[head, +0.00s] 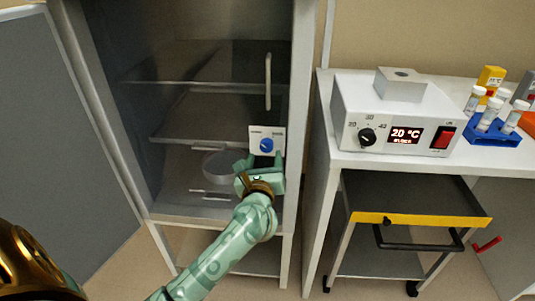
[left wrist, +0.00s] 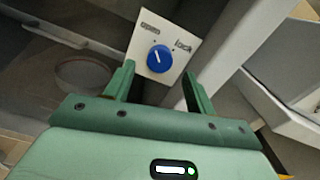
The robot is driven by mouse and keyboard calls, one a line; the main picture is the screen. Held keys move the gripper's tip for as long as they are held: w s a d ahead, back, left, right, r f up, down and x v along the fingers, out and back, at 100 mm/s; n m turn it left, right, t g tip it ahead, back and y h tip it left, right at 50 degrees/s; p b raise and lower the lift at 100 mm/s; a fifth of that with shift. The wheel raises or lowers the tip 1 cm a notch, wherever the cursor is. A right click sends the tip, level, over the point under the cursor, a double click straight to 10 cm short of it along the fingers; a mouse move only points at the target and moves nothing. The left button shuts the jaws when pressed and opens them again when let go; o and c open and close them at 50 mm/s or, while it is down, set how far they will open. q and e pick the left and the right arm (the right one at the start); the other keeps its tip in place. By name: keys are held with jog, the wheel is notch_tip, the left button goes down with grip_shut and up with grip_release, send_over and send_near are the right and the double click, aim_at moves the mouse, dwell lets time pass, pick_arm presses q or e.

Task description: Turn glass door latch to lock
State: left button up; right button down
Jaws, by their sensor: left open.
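The latch is a round blue knob (head: 266,145) on a white plate (head: 257,131), mounted at the right side of the glass door (head: 200,110). In the left wrist view the blue knob (left wrist: 159,58) has a white pointer mark aimed up and slightly left, between the "open" and "lock" labels on the plate (left wrist: 173,35). My left gripper (head: 261,160) is just below the knob. In the left wrist view its fingers (left wrist: 160,80) are open, one on each side below the knob, with a visible gap and nothing between them. My right gripper is not in view.
A vertical door handle (head: 268,82) stands above the plate. Behind the glass are shelves and a round dish (head: 217,168). To the right, a white bench (head: 322,130) carries a heater box (head: 350,118) and a blue tube rack (head: 492,136); a cart (head: 400,215) stands beneath.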

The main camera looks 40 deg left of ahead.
aim_at(266, 147)
pick_arm(q)
jog(key=x, duration=0.3)
jog(key=shift+f+b, duration=0.15)
jog(key=shift+b, duration=0.15)
jog(key=shift+w+a, duration=0.3)
jog(key=shift+w, duration=0.15)
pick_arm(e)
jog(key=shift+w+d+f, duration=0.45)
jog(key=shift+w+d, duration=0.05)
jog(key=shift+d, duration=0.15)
pick_arm(q)
jog(key=c, duration=1)
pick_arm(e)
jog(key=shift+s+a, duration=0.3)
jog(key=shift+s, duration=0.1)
pick_arm(q)
jog(key=shift+r, duration=0.2)
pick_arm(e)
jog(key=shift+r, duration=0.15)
